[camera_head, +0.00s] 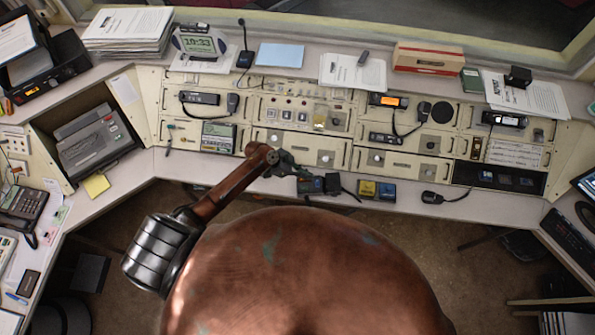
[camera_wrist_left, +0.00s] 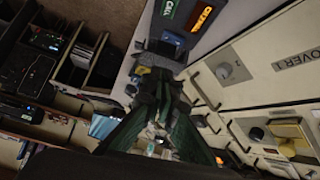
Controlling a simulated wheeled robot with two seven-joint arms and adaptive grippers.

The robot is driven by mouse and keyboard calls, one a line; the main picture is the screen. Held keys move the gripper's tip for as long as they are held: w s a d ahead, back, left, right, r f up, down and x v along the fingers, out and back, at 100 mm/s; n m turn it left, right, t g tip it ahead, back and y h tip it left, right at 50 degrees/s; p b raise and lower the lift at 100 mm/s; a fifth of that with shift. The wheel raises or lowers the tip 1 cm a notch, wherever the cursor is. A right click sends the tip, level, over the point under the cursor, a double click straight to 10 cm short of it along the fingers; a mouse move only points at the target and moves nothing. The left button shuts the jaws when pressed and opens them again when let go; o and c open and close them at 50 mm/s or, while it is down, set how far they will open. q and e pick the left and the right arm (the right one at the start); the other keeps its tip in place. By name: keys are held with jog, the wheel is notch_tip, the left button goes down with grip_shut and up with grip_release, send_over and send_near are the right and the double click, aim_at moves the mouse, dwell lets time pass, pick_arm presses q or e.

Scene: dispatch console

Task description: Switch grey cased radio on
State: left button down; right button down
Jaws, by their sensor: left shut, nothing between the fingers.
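My left gripper (camera_head: 292,170) is shut and empty, reaching over the desk's front strip below the middle of the console. In the left wrist view its green and dark fingers (camera_wrist_left: 160,62) come together just below a dark blue-grey cased device (camera_wrist_left: 208,22). That device has a green CALL label and a lit orange switch. In the head view, small dark boxes, one bluish (camera_head: 310,186) and one darker (camera_head: 333,184), lie just right of the fingertips. I cannot tell for certain which unit is the grey cased radio, or whether the fingers touch the device. My right gripper is not visible.
Yellow (camera_head: 367,188) and blue (camera_head: 386,191) boxes sit to the right on the front strip, with a hand microphone (camera_head: 432,197) beyond. Panel knobs (camera_wrist_left: 233,69) stand close to the right of my gripper. The desk strip (camera_head: 480,207) is bare farther right.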

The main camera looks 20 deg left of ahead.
pick_arm(q)
jog(key=b+v, duration=0.1)
jog(key=v, duration=0.5)
jog(key=shift+s, duration=0.35)
jog(key=shift+s+d, duration=0.1)
jog(key=shift+d, duration=0.05)
